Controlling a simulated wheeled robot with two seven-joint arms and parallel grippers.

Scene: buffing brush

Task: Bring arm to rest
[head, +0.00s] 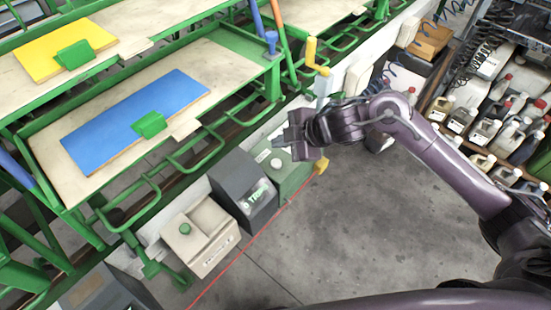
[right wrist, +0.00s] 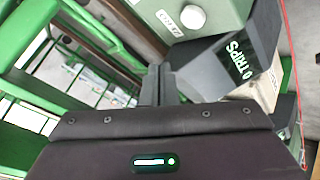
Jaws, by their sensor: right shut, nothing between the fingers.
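My right arm (head: 425,140) reaches in from the right side of the head view, out over the floor. Its gripper (head: 290,137) is shut and empty, above the row of boxes beside the green rack. In the right wrist view the two dark fingers of the gripper (right wrist: 160,85) are together with nothing between them. They point towards a dark box (right wrist: 228,62) with a "TRIPS" label. My left gripper is in neither view.
A green rack (head: 180,160) holds a blue board (head: 130,115) and a yellow board (head: 55,50). Below it stand the dark box (head: 243,187), a beige box (head: 198,237) and a green box (head: 283,168). Shelves of bottles (head: 500,125) are at right. The grey floor (head: 350,235) is clear.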

